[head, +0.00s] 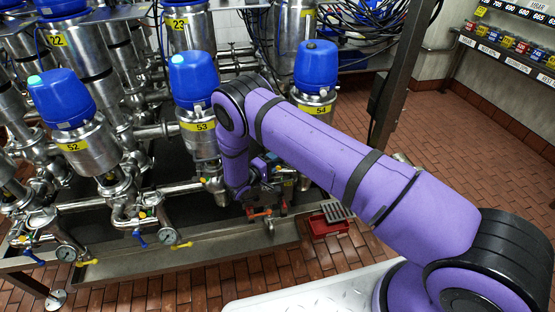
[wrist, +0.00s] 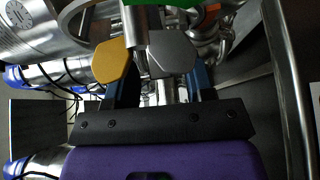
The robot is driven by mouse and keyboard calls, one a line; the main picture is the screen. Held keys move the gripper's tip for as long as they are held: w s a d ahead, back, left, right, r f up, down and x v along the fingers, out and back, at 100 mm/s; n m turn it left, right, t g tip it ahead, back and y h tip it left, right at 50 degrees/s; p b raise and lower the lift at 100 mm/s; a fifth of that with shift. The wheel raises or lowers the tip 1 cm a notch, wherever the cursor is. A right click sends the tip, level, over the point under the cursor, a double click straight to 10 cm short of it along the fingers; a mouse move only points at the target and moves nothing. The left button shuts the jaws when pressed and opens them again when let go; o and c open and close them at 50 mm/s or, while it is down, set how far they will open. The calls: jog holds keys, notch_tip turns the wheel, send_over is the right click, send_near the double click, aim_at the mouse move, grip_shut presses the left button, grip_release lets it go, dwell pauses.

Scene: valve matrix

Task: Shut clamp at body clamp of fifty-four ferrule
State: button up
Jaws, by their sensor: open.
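Valve fifty-four (head: 316,68) has a blue head and a yellow 54 label at the back right of the head view. My arm crosses in front of its lower body, so its ferrule and body clamp are hidden there. In the wrist view, my gripper (wrist: 141,60) is open, with one orange and one grey fingertip. A steel bar-like part (wrist: 140,24) shows between and just beyond the tips. A large round steel body lies at the upper left. I cannot tell which part is the clamp, or whether the tips touch anything.
Valve 53 (head: 193,80) stands close left of my forearm, and valve 52 (head: 62,98) is farther left. Pipes run between them above a steel drip tray (head: 190,250). A red bin (head: 330,222) sits on the brick floor. Free floor lies at the right.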

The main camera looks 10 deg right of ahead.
jog(key=shift+x, duration=0.85)
grip_shut()
